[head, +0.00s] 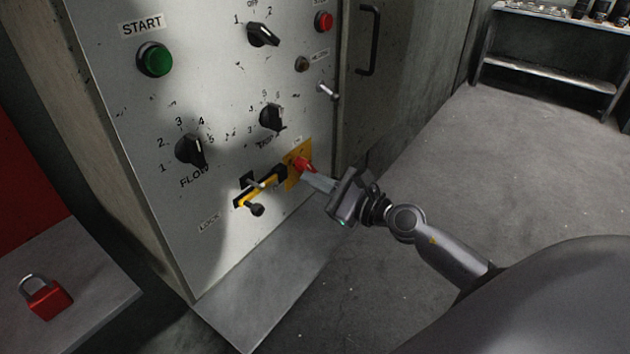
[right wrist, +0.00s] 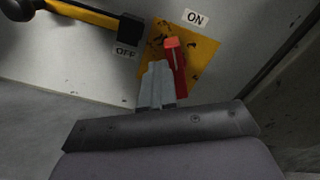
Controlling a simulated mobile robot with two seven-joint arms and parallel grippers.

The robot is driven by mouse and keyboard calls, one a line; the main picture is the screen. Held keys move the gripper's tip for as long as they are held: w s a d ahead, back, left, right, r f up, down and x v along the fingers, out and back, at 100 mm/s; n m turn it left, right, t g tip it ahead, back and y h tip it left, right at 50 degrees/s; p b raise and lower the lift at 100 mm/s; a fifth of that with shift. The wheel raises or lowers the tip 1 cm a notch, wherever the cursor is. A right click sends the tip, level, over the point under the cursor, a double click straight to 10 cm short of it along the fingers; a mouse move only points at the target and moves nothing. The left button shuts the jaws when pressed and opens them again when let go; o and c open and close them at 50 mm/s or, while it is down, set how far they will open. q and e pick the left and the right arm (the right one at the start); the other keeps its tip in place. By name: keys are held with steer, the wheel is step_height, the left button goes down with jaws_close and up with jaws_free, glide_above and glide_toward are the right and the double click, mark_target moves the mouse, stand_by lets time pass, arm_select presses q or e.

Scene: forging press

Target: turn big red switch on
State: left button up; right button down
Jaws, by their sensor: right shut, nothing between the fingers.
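The big red switch (head: 303,164) sits on a yellow plate (head: 291,178) low on the right side of the grey panel. The right wrist view shows its red handle (right wrist: 175,65) pointing up, with an ON label (right wrist: 195,18) above right and an OFF label (right wrist: 125,51) to the left. My right gripper (head: 312,178) is shut and empty. In the right wrist view its fingertips (right wrist: 155,75) are right beside the handle, on its OFF-label side. I cannot tell whether they touch. My left gripper is not in view.
A yellow-and-black lever (head: 262,188) with a protruding knob (head: 257,210) is just left of the switch. Black dials and a green START button (head: 155,60) are higher on the panel. A red padlock (head: 45,297) lies on a ledge at lower left. Open floor lies right.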

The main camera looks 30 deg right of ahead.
steer(key=shift+w+d+r, duration=0.2)
steer(key=shift+d+r, duration=0.15)
steer(key=shift+r, duration=0.2)
stand_by(0.8)
steer(key=shift+w+d+r, duration=0.15)
steer(key=shift+w+d, duration=0.05)
steer(key=shift+d, duration=0.25)
stand_by(1.6)
steer(key=s+d+f+b, duration=0.1)
steer(key=s+b, duration=0.2)
steer(key=s, duration=0.5)
steer(key=shift+s+f+b, duration=0.3)
steer(key=shift+s, duration=0.1)
stand_by(0.6)
stand_by(0.4)
